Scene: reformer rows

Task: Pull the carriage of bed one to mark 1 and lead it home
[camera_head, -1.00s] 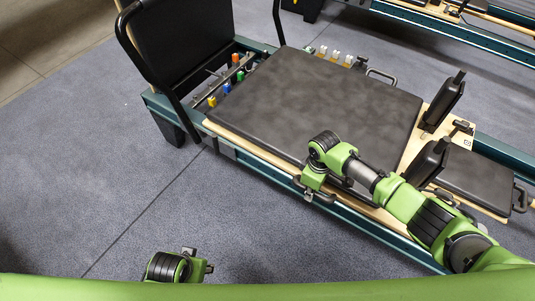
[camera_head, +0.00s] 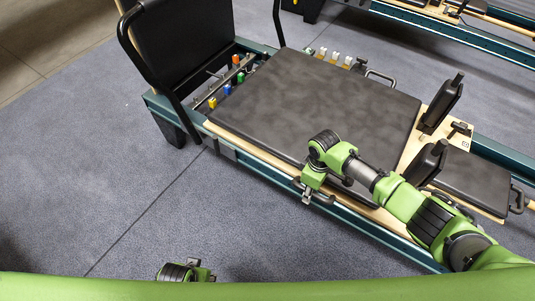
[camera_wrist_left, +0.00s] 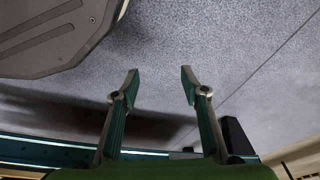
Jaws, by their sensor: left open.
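The carriage (camera_head: 320,105) of the near bed is a dark padded board with two black shoulder rests (camera_head: 440,105) and a headrest (camera_head: 478,178). A dark handle (camera_head: 326,199) sticks out of its near side. My right gripper (camera_head: 307,198) is at this handle, pointing down; its fingers are too small to tell whether they close on it. My left gripper (camera_head: 190,273) is low at the bottom edge of the head view, over the floor and away from the bed. The left wrist view shows its two fingers (camera_wrist_left: 160,82) apart with nothing between them.
Coloured spring ends (camera_head: 227,88) and a black footbar with a pad (camera_head: 183,40) are at the bed's left end. The teal frame (camera_head: 365,226) runs along its near side. Another bed (camera_head: 460,28) stands behind. Grey floor (camera_head: 80,170) at left is clear.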

